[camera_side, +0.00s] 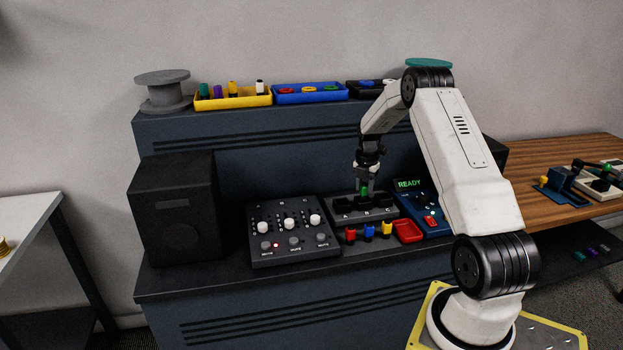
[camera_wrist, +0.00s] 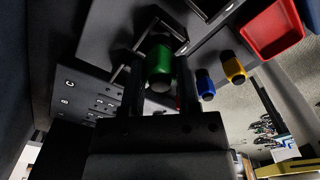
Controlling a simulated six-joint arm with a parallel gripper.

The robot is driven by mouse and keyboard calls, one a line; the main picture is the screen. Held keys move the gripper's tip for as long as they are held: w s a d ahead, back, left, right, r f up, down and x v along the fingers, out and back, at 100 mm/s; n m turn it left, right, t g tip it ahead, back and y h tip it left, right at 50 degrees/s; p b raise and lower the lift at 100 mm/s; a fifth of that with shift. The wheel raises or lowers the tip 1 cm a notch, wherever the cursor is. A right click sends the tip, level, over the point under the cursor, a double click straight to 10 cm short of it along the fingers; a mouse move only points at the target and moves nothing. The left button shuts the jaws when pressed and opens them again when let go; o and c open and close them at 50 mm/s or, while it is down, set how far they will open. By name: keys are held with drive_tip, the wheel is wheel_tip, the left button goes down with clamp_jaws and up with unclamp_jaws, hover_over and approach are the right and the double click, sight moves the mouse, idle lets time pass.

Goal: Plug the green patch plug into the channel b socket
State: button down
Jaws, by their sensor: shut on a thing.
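The green patch plug (camera_side: 364,191) is held upright in my gripper (camera_side: 367,182), above the middle part of the dark socket panel (camera_side: 335,207). The panel's front edge carries the letters A, B and C. In the wrist view the green plug (camera_wrist: 158,63) sits between the two dark fingers of my gripper (camera_wrist: 160,88). The plug's lower end is near a dark raised socket housing. I cannot tell whether the plug touches or enters a socket, and the channel b opening is hidden.
A knobbed mixer (camera_side: 290,245) is on the left. A blue unit reading READY (camera_side: 424,207) is on the right. A black speaker (camera_side: 178,207) stands farther left.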

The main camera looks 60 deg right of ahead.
drive_tip(key=shift+f, duration=1.1)
idle(0.5)
unclamp_jaws()
idle(0.4)
drive_tip(key=shift+r, duration=0.15)
drive_tip(key=shift+r, duration=3.4)
